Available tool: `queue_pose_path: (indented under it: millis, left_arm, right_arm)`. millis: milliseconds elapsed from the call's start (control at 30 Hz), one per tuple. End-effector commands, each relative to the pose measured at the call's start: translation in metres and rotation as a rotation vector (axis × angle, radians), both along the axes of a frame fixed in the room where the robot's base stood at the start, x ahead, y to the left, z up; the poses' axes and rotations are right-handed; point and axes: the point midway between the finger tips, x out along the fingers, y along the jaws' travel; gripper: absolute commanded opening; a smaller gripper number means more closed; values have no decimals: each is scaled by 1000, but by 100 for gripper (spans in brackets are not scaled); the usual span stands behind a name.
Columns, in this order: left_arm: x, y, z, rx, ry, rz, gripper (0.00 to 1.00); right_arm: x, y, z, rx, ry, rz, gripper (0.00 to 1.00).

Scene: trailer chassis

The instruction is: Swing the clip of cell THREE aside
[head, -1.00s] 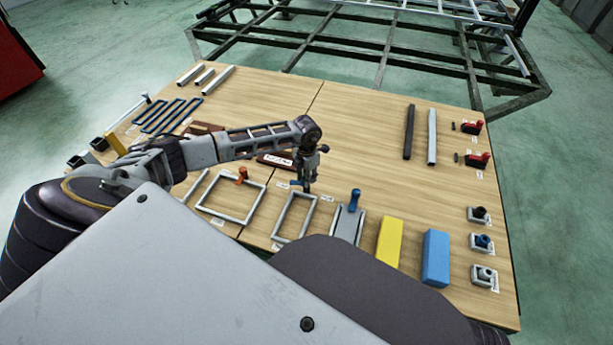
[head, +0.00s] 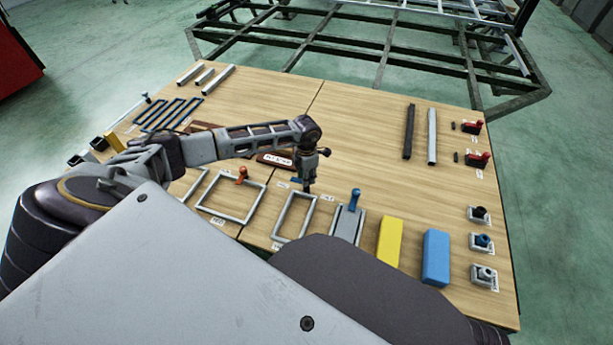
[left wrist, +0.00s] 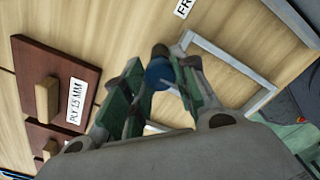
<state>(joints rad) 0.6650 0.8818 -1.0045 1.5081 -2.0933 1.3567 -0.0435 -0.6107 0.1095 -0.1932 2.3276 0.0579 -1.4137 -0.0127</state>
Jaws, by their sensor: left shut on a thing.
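My left gripper (head: 308,190) reaches down to the table at the far end of a narrow grey frame (head: 277,230). In the left wrist view its fingers (left wrist: 166,80) are closed around a small blue round-topped piece, the likely clip (left wrist: 159,73). A dark knob sits just beyond it. The grey frame (left wrist: 225,57) shows beside the fingers. A larger grey frame (head: 200,207) to the left has an orange clip (head: 241,175) at its far edge. A grey plate to the right has a blue-knobbed clip (head: 355,198). The cell labels are too small to read. My right gripper is out of view.
Brown boards with wooden handles, one labelled PLY 15 MM (left wrist: 65,85), lie left of the gripper. A yellow block (head: 390,241) and a blue block (head: 436,257) stand to the right. A dark metal chassis (head: 375,60) stands behind.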

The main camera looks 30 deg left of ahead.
Motion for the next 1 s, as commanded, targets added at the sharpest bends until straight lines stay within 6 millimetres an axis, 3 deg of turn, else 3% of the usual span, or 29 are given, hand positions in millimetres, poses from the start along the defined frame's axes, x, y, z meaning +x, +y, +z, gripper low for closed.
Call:
queue_pose_path:
  millis: [33,200,667,1000]
  left_arm:
    - [1,1,1,1,-2,0,32]
    - [1,1,0,1,-2,1,51]
    - [0,0,5,1,-1,1,51]
    - [1,1,40,0,-4,1,51]
  right_arm:
    - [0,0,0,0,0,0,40]
    - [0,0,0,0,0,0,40]
    - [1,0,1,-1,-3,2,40]
    - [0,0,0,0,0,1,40]
